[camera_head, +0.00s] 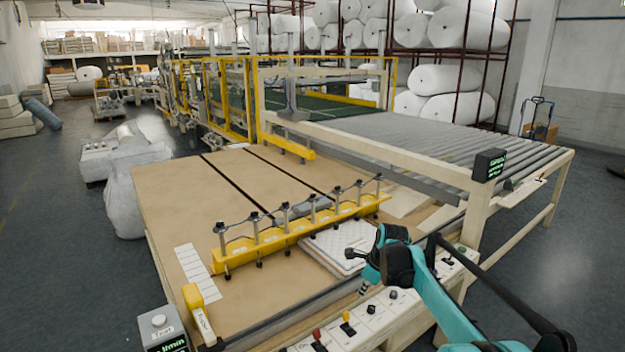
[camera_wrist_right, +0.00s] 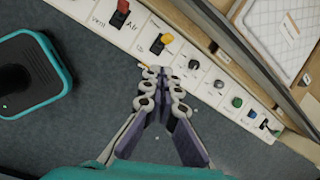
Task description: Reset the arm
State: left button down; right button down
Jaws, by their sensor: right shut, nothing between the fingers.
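My right arm, teal and black, comes in from the lower right in the head view. Its gripper (camera_head: 363,287) hangs beside and above the white control panel (camera_head: 378,318) on the table's front edge. In the right wrist view the gripper's fingers (camera_wrist_right: 161,78) are together and empty, with their tips close to the panel's edge in the picture. Whether they touch the panel cannot be told. The panel carries a red switch (camera_wrist_right: 120,14), a yellow switch (camera_wrist_right: 162,43), a black knob (camera_wrist_right: 193,64) and several buttons. My left gripper is not in view.
A wooden table (camera_head: 190,200) holds a yellow clamp bar (camera_head: 290,236) and a white quilted pad (camera_head: 335,245). A grey box with a button (camera_head: 160,325) stands at the front left. A roller conveyor (camera_head: 450,145) lies behind. Open floor (camera_head: 565,260) is at the right.

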jog(key=s+r+n+t+h+b, duration=0.1)
jog(key=s+r+n, duration=0.2)
jog(key=s+n, duration=0.45)
jog(key=s+r+n+t, duration=0.1)
jog(key=s+r+n, duration=0.25)
jog(key=s, duration=0.75)
jog(key=s+f+n, duration=0.3)
jog(key=s+n, duration=0.1)
jog(key=s, duration=0.2)
jog(key=s+d+f+n+t, duration=0.1)
jog(key=s+f+n, duration=0.1)
jog(key=s+n, duration=0.3)
jog(key=s+f+n+b, duration=0.1)
jog(key=s+f+n, duration=0.2)
jog(key=s, duration=0.5)
jog(key=shift+d+f+n+h, duration=0.35)
jog(key=shift+n+h, duration=0.05)
jog(key=shift+n, duration=0.3)
